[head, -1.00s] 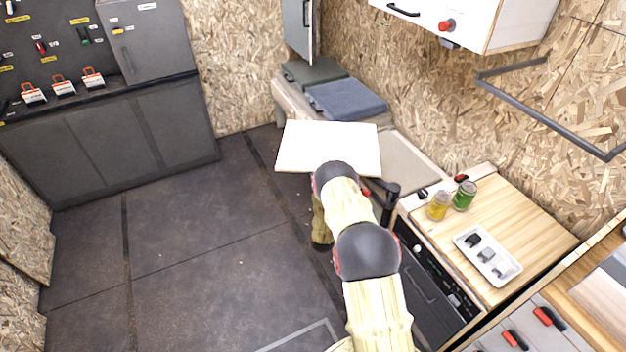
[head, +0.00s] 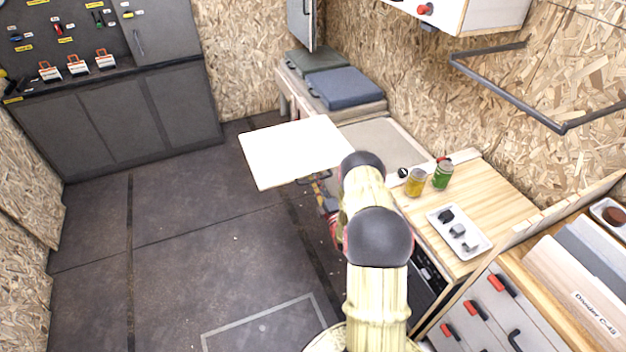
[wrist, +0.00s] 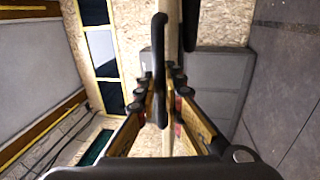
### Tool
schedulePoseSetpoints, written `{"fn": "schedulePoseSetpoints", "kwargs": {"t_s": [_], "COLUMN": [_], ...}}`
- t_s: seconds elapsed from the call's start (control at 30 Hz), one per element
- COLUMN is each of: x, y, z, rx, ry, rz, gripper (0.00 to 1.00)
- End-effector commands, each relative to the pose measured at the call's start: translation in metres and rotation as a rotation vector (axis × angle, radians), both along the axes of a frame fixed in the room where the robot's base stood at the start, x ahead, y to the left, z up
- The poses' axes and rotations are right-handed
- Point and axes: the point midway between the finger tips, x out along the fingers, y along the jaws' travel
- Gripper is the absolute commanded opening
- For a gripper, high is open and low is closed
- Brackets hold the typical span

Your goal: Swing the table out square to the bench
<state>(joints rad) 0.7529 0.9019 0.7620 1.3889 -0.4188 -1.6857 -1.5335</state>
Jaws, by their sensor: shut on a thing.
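The table is a plain white, four-cornered top (head: 292,152) in the head view. It juts from the bench over the open floor, turned at an angle in the picture. The bench (head: 378,138) runs along the right wall, its beige top partly hidden by my arm. In the wrist view, the table shows edge-on as a pale strip (wrist: 174,35) with a black handle (wrist: 159,55) beside it. My gripper (wrist: 162,92) is shut on this handle, its fingers on either side.
A wooden counter (head: 482,200) at right bears two jars and a white tray (head: 460,232). Open dark floor (head: 190,235) lies left of the table.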

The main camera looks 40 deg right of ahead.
Motion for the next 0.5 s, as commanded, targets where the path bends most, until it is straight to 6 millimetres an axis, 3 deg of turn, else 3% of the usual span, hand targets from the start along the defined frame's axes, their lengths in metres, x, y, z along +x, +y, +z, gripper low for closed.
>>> {"fn": "schedulePoseSetpoints", "kwargs": {"t_s": [0.33,0.37,0.5], "x": [-0.0006,-0.0006,-0.0006], "y": [-0.0002,-0.0002,-0.0003], "z": [-0.0008,-0.0008,-0.0006], "rx": [0.000,0.000,0.000], "ry": [0.002,0.002,0.001], "rz": [0.001,0.001,0.001], "gripper": [0.00,0.10,0.18]}}
